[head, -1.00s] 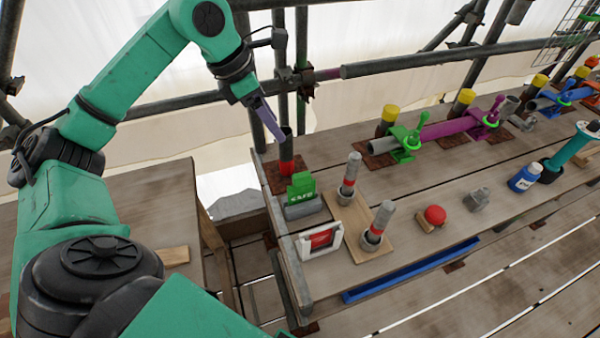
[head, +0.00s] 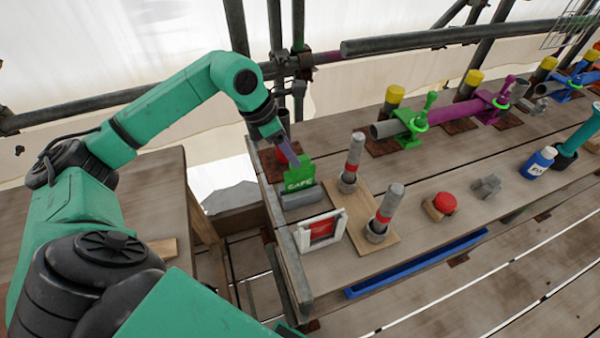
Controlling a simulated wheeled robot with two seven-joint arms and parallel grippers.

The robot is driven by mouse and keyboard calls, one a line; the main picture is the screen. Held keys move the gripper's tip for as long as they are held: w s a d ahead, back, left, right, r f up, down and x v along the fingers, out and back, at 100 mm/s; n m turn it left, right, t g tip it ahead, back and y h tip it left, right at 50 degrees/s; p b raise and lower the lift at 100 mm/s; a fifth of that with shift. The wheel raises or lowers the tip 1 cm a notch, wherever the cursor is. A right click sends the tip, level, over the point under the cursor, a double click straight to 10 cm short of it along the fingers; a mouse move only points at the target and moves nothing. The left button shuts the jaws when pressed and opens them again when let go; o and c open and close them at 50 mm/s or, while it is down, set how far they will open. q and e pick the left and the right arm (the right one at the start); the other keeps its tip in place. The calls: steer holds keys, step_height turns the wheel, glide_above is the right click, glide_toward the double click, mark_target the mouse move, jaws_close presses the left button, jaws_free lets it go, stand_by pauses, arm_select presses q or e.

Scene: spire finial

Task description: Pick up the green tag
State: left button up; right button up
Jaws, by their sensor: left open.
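The green tag (head: 299,176) stands upright in a grey holder (head: 301,198) near the left end of the plank bench and bears pale lettering. The jaws are open. The fingers overlap the tag's top in this view, and I cannot tell whether they touch it. My right gripper does not show.
A white-framed red box (head: 320,231) is in front. Two grey pegs with red bands (head: 352,160) stand on a wooden board at right. Scaffold pipes (head: 460,36) run behind.

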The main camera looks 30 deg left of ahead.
mark_target(300, 158)
arm_select(q)
steer(key=p+x, duration=0.1)
steer(key=x, duration=0.1)
steer(key=p+x, duration=0.2)
steer(key=x, duration=0.1)
steer(key=shift+w+d, duration=0.25)
steer(key=shift+f, duration=0.25)
jaws_close()
stand_by(0.8)
